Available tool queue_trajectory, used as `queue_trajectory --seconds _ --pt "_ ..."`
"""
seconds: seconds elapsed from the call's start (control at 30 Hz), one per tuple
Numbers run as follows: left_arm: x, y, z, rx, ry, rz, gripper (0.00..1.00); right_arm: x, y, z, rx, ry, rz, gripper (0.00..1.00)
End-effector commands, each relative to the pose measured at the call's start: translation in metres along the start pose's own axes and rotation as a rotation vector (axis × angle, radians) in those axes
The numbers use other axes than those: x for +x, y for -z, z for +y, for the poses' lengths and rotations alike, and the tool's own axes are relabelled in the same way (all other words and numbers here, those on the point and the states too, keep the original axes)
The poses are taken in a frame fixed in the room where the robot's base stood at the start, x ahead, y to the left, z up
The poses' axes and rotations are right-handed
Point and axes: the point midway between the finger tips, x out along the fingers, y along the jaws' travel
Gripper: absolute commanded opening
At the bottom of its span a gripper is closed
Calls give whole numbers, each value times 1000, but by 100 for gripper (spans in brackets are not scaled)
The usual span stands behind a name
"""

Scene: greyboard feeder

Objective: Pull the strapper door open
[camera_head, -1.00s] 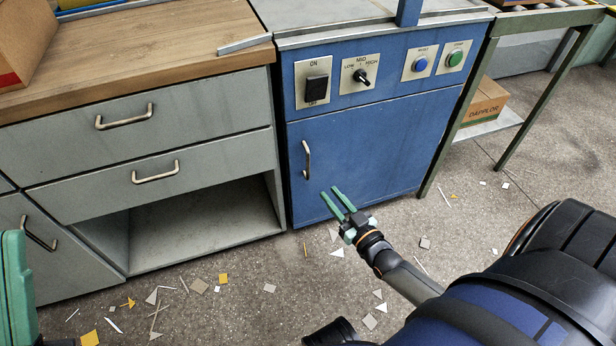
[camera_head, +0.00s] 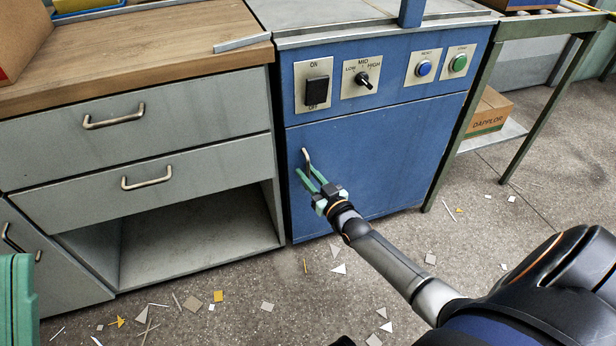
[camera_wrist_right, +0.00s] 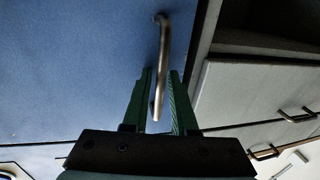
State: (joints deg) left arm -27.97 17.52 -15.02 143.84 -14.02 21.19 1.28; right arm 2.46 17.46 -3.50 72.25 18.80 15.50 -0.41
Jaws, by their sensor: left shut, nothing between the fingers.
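The strapper door (camera_head: 385,160) is the blue panel below the control panel, and it is closed. Its metal handle (camera_head: 306,158) is an upright bar near the door's left edge. My right gripper (camera_head: 306,174) is at the handle's lower part with its green fingers apart. In the right wrist view the handle (camera_wrist_right: 163,50) runs down between the open fingers of the right gripper (camera_wrist_right: 161,75), with a gap on each side.
Grey drawers (camera_head: 130,120) and an open shelf stand left of the strapper. Switches and buttons (camera_head: 360,78) sit above the door. A green-legged table (camera_head: 480,110) with a carton (camera_head: 489,112) below stands at the right. Paper scraps litter the floor in front.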

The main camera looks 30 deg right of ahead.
Motion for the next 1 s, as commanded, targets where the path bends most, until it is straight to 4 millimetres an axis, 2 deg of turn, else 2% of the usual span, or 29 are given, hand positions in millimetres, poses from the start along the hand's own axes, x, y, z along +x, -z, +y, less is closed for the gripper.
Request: queue_trajectory --seconds 0.2,0.47,1.0 --pt "0 0 0 -1 0 -1 0 0 0 0 0 0 -1 26" --pt "0 0 0 -3 0 -1 0 0 0 0 0 0 0 0" --pt "0 0 0 -4 1 -1 0 0 0 0 0 0 0 0"
